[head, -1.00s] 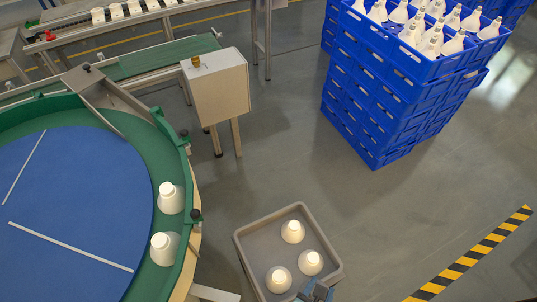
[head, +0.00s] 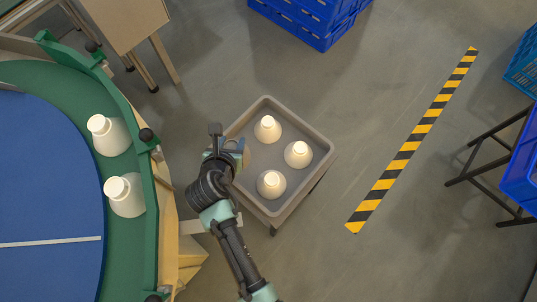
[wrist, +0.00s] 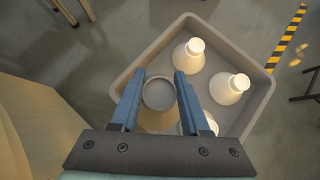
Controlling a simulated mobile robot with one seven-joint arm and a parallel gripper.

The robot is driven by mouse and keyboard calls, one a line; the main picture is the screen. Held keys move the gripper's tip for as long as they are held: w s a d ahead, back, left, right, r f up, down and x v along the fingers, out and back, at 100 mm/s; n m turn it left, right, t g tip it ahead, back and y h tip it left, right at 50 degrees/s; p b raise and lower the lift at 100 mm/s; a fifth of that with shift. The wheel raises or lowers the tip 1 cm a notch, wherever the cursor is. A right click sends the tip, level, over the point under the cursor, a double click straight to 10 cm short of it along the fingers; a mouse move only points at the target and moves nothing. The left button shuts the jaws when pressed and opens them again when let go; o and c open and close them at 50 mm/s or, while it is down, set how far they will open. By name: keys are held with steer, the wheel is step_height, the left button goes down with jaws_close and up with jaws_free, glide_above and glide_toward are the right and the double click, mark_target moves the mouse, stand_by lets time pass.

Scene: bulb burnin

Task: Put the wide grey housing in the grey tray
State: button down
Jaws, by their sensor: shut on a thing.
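The grey tray (head: 297,129) stands right of the round table in the head view and fills much of the wrist view (wrist: 268,92). Three pale housings with bright tops stand in it: one at the back (head: 267,130), one at the right (head: 298,155), one in front (head: 271,184). My gripper (head: 228,148) is at the tray's left side. In the wrist view its blue fingers (wrist: 160,92) are shut on a wide, dull grey housing (wrist: 158,95) with a round rim. This housing appears over the tray's near-left part; its height above the floor is unclear.
A round blue table (head: 45,190) with a green rim carries two white housings (head: 108,134) (head: 124,194) at the left. Blue crates (head: 312,20) stand behind. A striped floor line (head: 412,143) runs right of the tray, with open floor between.

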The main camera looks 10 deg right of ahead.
steer(key=w+b, duration=0.1)
steer(key=w+d+f+b, duration=0.1)
steer(key=w, duration=0.1)
steer(key=shift+d+m+h, duration=0.2)
steer(key=shift+m+h, duration=0.1)
steer(key=shift+m, duration=0.1)
step_height(320, 180, down, 10)
steer(key=b, duration=0.4)
steer(key=shift+r, duration=0.15)
steer(key=shift+c, duration=1.9)
jaws_free()
